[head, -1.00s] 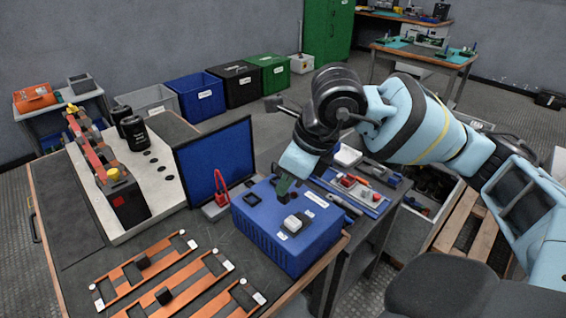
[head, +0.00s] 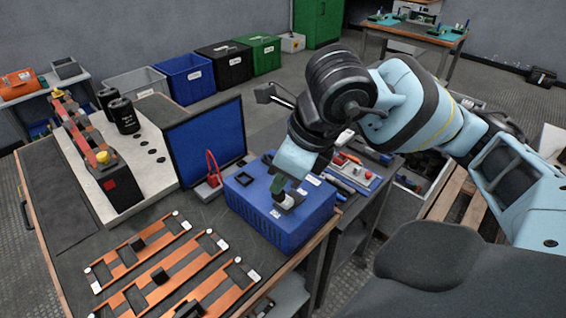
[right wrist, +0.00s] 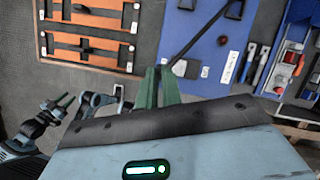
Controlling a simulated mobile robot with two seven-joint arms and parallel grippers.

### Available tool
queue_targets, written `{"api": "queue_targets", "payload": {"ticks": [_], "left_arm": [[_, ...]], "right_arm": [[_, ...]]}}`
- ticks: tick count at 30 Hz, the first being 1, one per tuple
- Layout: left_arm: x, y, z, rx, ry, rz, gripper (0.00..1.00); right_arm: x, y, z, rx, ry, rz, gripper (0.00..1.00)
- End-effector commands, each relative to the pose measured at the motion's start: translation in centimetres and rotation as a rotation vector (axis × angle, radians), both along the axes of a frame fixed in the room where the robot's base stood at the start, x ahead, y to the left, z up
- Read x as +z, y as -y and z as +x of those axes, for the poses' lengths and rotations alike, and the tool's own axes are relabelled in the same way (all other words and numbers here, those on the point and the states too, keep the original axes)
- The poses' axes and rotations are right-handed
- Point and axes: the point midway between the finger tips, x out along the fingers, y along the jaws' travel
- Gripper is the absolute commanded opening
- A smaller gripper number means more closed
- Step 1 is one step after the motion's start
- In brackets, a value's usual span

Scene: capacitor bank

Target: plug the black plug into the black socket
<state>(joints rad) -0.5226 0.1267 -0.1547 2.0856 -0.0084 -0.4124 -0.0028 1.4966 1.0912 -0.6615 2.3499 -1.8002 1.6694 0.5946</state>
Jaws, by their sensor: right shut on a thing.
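My right gripper (head: 279,186) is over the blue box and is shut on a small dark piece, which I take for the black plug; the fingers hide most of it. A black square (head: 245,179) lies on the box's left part. Which is the black socket is unclear. My left gripper (right wrist: 57,103) appears open and empty.
The blue box (head: 272,224) stands at the workbench's right edge. A dark blue panel (head: 207,141) and a red-handled item (head: 212,168) are behind it. Orange frames (head: 158,272) lie at front left. A tool tray (head: 355,173) is to the right.

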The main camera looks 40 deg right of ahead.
Motion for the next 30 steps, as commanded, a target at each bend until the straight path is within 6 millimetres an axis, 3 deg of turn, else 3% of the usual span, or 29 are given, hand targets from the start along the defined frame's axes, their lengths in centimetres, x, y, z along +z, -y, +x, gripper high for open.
{"api": "queue_targets", "payload": {"ticks": [30], "left_arm": [[-0.2, 0.0, 0.0, 0.0, -0.001, 0.0, 0.36]], "right_arm": [[0.0, 1.5, 5.0, 0.0, 0.0, 0.001, 0.0]]}}
